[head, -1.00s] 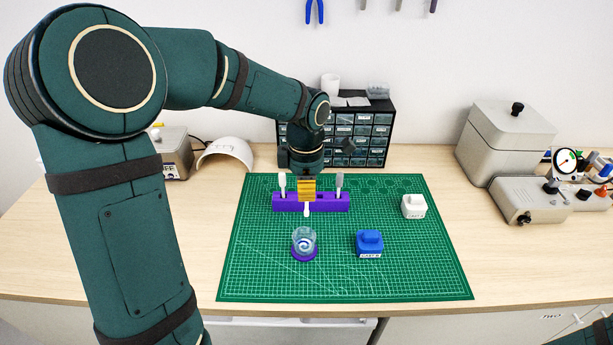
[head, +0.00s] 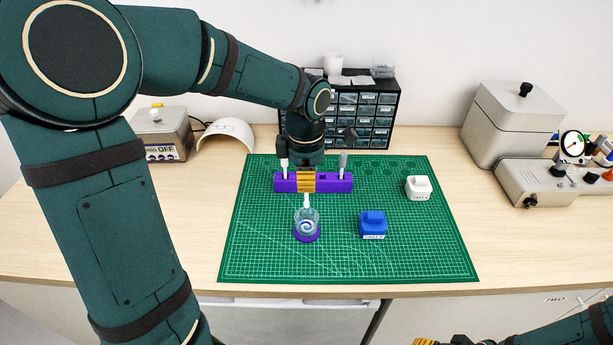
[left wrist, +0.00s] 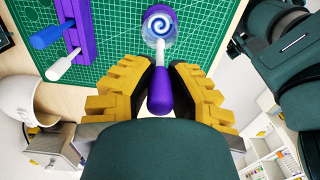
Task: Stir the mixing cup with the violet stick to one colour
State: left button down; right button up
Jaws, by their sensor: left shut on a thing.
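My left gripper (head: 306,182) is shut on the violet stick, seen between its yellow fingers in the left wrist view (left wrist: 159,92). The stick's pale lower end (head: 306,201) points down at the far rim of the clear mixing cup (head: 307,224). I cannot tell whether the tip is inside. The cup sits on a violet base and shows a blue and white swirl, also seen in the left wrist view (left wrist: 158,24).
A violet rack (head: 284,184) with other sticks stands just behind the cup. A blue block (head: 373,226) and a white block (head: 418,188) sit to the right on the green mat (head: 420,255). The mat's front is clear.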

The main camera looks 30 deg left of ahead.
aim_at(308, 207)
pick_arm(q)
jog(key=shift+f+b, duration=2.1)
jog(key=shift+f, duration=0.8)
jog(key=shift+f+b, duration=0.75)
jog(key=shift+f, duration=0.25)
jog(key=shift+d, duration=0.1)
